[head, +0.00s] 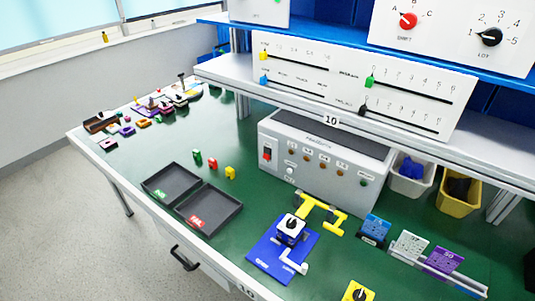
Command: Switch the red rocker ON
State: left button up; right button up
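The red rocker (267,154) sits in a dark frame at the left end of the front face of a grey control box (318,165). The box stands on the green workbench (225,133), below the shelf. The rocker is small here, and I cannot tell which way it is tipped. Neither of my grippers shows in the head view.
Two black trays (209,229) lie left of the box, near several small coloured blocks (230,172). A blue plate (283,262) and a yellow bracket (322,207) lie in front of the box. Slider panels (340,84) hang above. Bins (459,195) stand right.

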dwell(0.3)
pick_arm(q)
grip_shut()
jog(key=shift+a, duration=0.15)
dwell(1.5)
